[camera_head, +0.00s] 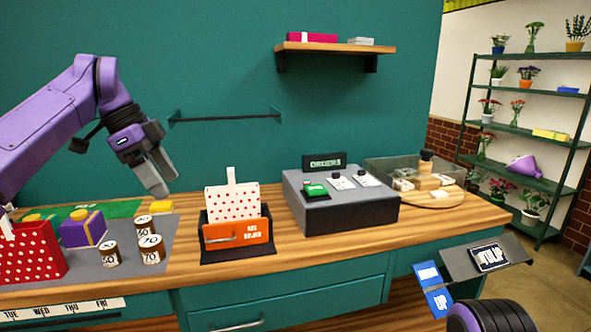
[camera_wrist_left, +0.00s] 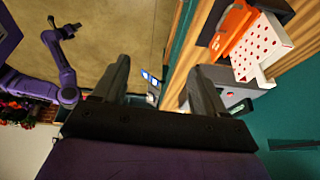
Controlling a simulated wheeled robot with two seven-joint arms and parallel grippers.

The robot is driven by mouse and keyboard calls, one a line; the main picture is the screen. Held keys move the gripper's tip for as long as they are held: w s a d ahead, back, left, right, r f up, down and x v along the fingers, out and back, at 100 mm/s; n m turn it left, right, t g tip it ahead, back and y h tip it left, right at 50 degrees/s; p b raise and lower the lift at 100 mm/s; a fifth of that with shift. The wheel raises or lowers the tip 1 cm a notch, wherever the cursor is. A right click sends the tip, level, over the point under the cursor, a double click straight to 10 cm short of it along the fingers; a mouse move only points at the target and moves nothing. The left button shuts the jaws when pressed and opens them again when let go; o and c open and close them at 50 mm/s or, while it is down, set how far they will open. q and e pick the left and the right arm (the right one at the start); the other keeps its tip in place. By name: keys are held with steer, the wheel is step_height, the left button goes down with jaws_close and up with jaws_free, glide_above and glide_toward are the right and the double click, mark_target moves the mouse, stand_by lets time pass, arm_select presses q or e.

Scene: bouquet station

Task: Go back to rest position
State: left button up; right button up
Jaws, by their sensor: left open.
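My left gripper (camera_head: 159,186) hangs above the counter at the left, fingers pointing down and right. It is empty and open. In the left wrist view its two fingers (camera_wrist_left: 160,70) stand apart with nothing between them. My right arm shows at the lower right of the head view. In the left wrist view the right arm's end (camera_wrist_left: 68,31) is small, and its jaw state is unclear.
Near the left gripper are a purple box (camera_head: 83,229), several labelled cups (camera_head: 151,249) and a red dotted bag (camera_head: 30,254). An orange holder (camera_head: 236,233) carries a dotted white card. A grey console (camera_head: 345,208) stands right of it. A wooden shelf (camera_head: 335,48) hangs above.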

arm_select(q)
steer(key=w+a+f+m+t+y, duration=0.1)
steer(key=w+f+m+t+y, duration=0.1)
steer(key=w+f+m+y, duration=0.35)
steer(key=w+a+f+m+t+y, duration=0.2)
steer(key=w+f+m+y, duration=0.1)
steer(key=f+m+y, duration=0.55)
steer(key=s+d+f+m+t+h, duration=0.1)
steer(key=s+d+f+m+t, duration=0.1)
steer(key=f+m, duration=0.8)
steer(key=s+d+f+m+t+h, duration=0.1)
steer(key=d+f+m+t, duration=0.2)
steer(key=f+m, duration=0.65)
steer(key=s+f+m+g+h, duration=0.1)
steer(key=s+f+m+h, duration=0.3)
steer(key=s+f+m, duration=0.95)
steer(key=s+a+f+m+g, duration=0.1)
steer(key=s+f, duration=0.3)
steer(key=s, duration=0.5)
steer(key=s+a+f+g, duration=0.3)
steer(key=s+f, duration=0.1)
steer(key=s, duration=0.5)
steer(key=s+a+f+m+g, duration=0.1)
steer(key=s+a+f+g, duration=0.1)
steer(key=s, duration=0.8)
step_height(320, 180, down, 2)
steer(key=shift+a+f+m, duration=0.1)
steer(key=shift+a+m, duration=0.2)
steer(key=shift+a, duration=0.15)
